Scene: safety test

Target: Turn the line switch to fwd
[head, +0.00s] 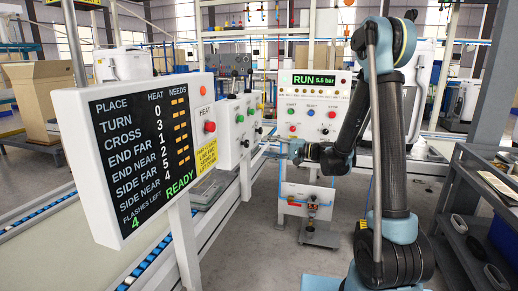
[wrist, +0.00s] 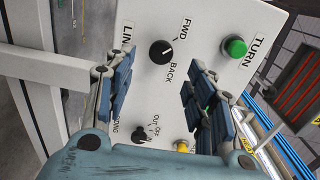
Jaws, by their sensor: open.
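The line switch (wrist: 160,52) is a round black knob on a white panel, between the labels FWD and BACK in the wrist view. A short pale mark shows on the knob, but I cannot tell surely which label it points to. My gripper (wrist: 160,74) is open, with one blue-padded finger on each side of the view and the knob beyond and between the fingertips. Nothing is held, and I see no clear contact. In the head view my gripper (head: 297,151) is in front of the control panels; the knob is not clear there.
A green TURN button (wrist: 236,47) is right of the knob. A second black knob (wrist: 139,135), marked OUT and OFF, and a yellow part (wrist: 181,146) are lower on the panel. A display board (head: 140,150) reads READY; a RUN panel (head: 312,105) stands behind. A grey cart (head: 480,215) stands right.

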